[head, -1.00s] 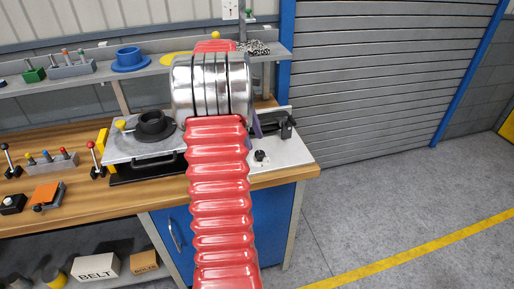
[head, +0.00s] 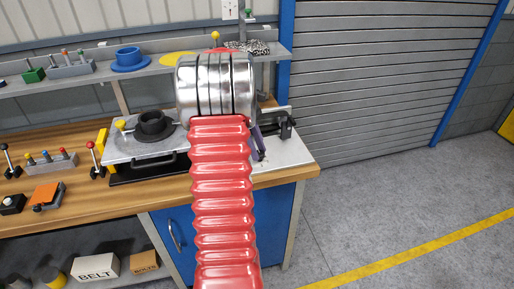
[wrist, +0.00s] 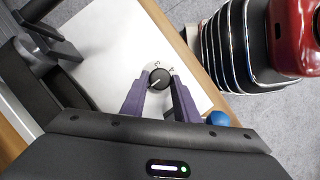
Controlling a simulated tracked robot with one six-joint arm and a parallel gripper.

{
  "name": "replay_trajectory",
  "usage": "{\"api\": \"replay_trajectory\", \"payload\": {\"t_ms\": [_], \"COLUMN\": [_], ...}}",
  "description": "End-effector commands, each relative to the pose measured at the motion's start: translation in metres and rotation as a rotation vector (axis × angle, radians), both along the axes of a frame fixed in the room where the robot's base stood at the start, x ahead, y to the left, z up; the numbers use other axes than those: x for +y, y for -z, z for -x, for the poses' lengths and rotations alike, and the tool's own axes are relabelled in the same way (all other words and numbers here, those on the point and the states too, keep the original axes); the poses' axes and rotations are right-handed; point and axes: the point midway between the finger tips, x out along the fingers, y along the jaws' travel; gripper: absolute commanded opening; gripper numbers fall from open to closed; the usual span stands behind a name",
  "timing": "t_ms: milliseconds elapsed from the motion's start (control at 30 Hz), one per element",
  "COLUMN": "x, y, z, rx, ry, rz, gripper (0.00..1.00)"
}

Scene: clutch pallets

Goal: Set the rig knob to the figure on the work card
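The rig knob (wrist: 159,80) is round and black with a white pointer line that points to the lower left in the wrist view. It sits on a white panel (wrist: 105,50), with small dark marks beside it that I cannot read surely. My gripper (wrist: 158,77) has two purple fingers, open, one on each side of the knob; I cannot tell if they touch it. In the head view the purple fingers (head: 259,143) are over the rig's panel (head: 293,153), and the knob is hidden there. I cannot make out a work card.
A dark clamp-like part (head: 286,125) stands at the panel's right end. A black ring (head: 154,125) sits on the grey plate to the left. A blue round thing (wrist: 218,118) lies near the right finger in the wrist view. The shelf (head: 185,68) is behind my arm.

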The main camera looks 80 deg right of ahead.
Motion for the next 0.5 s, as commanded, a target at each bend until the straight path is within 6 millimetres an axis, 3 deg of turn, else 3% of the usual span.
{"api": "replay_trajectory", "payload": {"t_ms": [300, 500], "x": [-0.0048, -0.001], "y": [0.0005, -0.0002], "z": [0.0001, -0.0002], "rx": [0.0, -0.001], "ry": [0.001, 0.01], "rz": [-0.001, 0.001], "gripper": [0.05, 0.05]}}
